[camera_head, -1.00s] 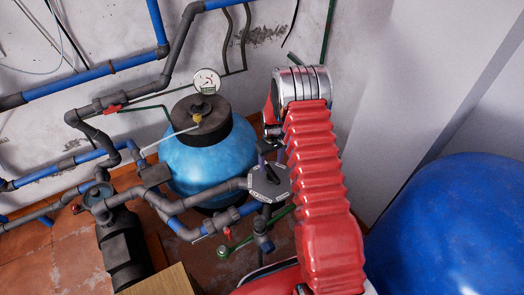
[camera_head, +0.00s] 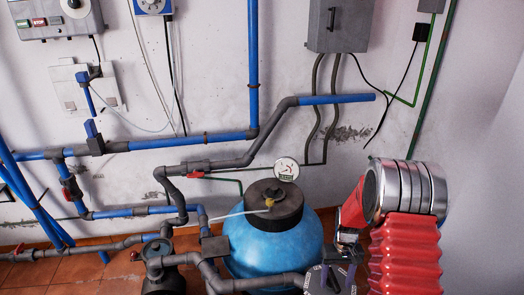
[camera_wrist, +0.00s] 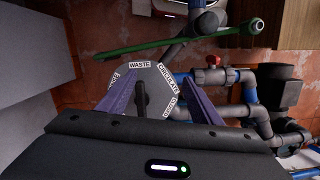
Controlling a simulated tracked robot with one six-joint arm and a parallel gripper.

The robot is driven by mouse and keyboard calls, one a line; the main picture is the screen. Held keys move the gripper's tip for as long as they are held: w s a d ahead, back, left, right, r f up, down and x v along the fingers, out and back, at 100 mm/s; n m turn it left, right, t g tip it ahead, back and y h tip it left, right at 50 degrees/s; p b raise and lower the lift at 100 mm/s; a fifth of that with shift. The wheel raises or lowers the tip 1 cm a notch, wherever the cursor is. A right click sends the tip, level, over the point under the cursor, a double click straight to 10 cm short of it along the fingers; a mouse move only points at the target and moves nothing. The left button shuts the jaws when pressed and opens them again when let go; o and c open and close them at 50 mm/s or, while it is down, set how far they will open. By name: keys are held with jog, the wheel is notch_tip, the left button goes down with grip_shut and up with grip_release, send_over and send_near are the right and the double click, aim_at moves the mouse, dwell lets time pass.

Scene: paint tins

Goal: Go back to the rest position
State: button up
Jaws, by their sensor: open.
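My gripper (camera_wrist: 155,80) is open in the wrist view, its two purple fingers spread apart on either side of a dark handle (camera_wrist: 141,98). The handle sits on a grey valve dial (camera_wrist: 150,74) with labels, among them WASTE and CIRCULATE. I see no finger touching the handle. In the head view my gripper (camera_head: 338,262) is at the lower right, just by the dial (camera_head: 318,283), which is partly cut off by the bottom edge. My red arm rises to the right of it.
A blue tank (camera_head: 270,245) with a black lid (camera_head: 274,203) and a pressure gauge (camera_head: 286,169) stands left of my arm. Blue and grey pipes (camera_head: 190,143) run along the wall. A grey box (camera_head: 338,25) hangs above. A green pipe (camera_wrist: 165,40) crosses the wrist view.

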jog(key=s+a+r+t, duration=0.2)
jog(key=s+r, duration=0.5)
jog(key=r, duration=0.5)
jog(key=s+a+r+t, duration=0.3)
jog(key=s+r, duration=0.5)
jog(key=r, duration=0.5)
jog(key=s+a+r+t, duration=0.2)
jog(key=s+a+r, duration=0.2)
jog(key=s+r, duration=0.4)
notch_tip(320, 180, up, 4)
jog(key=shift+a+r, duration=0.15)
jog(key=shift+a, duration=0.2)
jog(key=shift+s, duration=0.15)
